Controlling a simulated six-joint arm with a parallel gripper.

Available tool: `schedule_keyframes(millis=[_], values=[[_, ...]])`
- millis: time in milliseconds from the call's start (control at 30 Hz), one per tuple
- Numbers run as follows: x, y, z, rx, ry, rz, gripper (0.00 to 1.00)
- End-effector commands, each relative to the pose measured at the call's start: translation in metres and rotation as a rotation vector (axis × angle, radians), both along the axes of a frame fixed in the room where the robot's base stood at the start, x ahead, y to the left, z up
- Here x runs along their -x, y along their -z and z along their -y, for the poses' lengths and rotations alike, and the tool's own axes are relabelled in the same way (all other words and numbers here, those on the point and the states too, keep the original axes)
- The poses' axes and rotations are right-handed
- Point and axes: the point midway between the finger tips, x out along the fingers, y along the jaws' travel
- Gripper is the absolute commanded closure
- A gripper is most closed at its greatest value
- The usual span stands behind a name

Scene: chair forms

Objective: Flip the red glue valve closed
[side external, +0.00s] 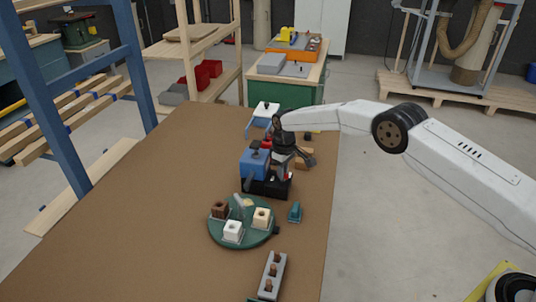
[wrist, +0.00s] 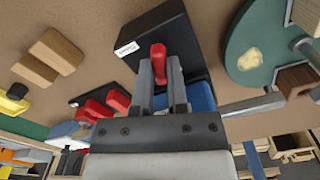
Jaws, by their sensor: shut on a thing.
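The red glue valve (wrist: 158,62) shows in the wrist view as a small red lever in front of a black block with a white label (wrist: 150,32). My gripper (wrist: 160,72) has its two grey fingers on either side of the lever, shut on it. The lever's lower part is hidden between the fingers. In the side view my gripper (side external: 287,160) points down beside a blue box (side external: 254,165) on a black base (side external: 262,188). The lever cannot be clearly made out there, and whether it is open or closed cannot be told.
A green round turntable (side external: 242,238) with white, brown and beige blocks stands in front of the black base. A small teal piece (side external: 295,212) lies to its right. A grey rack with brown knobs (side external: 270,275) is near the front. The brown table's left side (side external: 150,210) is clear.

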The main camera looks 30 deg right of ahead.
Motion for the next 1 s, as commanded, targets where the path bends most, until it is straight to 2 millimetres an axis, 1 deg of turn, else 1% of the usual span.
schedule_keyframes(millis=[1000], values=[[-0.0002,-0.0004,-0.0001,0.0,0.957,0.001,1.0]])
